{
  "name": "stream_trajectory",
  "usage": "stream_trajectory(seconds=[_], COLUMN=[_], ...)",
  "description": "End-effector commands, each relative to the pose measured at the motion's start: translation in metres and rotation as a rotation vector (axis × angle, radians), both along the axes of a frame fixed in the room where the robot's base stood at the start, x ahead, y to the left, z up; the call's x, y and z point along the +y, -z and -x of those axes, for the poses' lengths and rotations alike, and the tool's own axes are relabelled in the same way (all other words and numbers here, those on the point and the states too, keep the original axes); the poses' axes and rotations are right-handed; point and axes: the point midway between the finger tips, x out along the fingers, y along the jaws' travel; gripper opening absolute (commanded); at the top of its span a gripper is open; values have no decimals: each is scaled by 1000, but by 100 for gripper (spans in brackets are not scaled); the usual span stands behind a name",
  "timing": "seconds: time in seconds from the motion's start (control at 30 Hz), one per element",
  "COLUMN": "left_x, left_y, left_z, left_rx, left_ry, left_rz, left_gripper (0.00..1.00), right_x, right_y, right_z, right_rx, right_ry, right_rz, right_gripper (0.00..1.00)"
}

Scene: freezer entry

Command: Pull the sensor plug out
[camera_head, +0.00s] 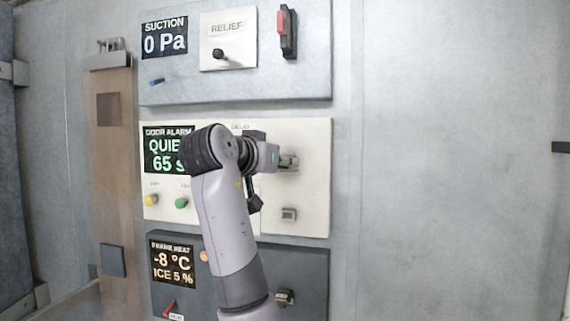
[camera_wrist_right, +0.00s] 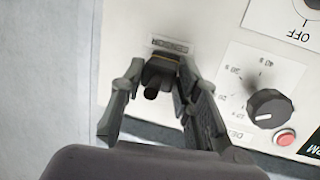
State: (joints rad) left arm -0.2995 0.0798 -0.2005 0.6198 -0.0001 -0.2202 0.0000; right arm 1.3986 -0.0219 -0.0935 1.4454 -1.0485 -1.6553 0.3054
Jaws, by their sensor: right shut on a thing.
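The sensor plug (camera_wrist_right: 153,90) is a small black plug in the right wrist view, just below a small label that reads SENSOR, upside down. My right gripper (camera_wrist_right: 160,68) is shut on it, one finger on each side. The socket behind the plug is hidden, so I cannot tell how deep the plug sits. In the head view my right gripper (camera_head: 289,162) is at the right part of the white door alarm panel (camera_head: 317,190), and the plug is hidden there. My left gripper is not in view.
A dark knob (camera_wrist_right: 269,108) and a red button (camera_wrist_right: 285,137) are beside the gripper. A grey fitting (camera_head: 289,214) is below it. A panel with a red-handled switch (camera_head: 287,30) is above, and a dark frame heat panel (camera_head: 317,275) below.

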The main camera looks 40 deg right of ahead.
Motion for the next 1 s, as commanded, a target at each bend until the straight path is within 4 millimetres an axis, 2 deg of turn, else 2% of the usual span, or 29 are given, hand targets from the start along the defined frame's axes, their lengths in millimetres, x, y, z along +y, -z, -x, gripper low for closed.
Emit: stream_trajectory(seconds=[0.33, 1.0], left_x=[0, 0], left_y=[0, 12], left_z=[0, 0], left_rx=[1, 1], left_ry=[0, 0], left_rz=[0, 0], left_gripper=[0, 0], right_x=[0, -4], right_y=[0, 1], right_z=[0, 5], right_rx=[-1, 3], right_ry=[1, -63], right_rz=[0, 2], right_gripper=[0, 0])
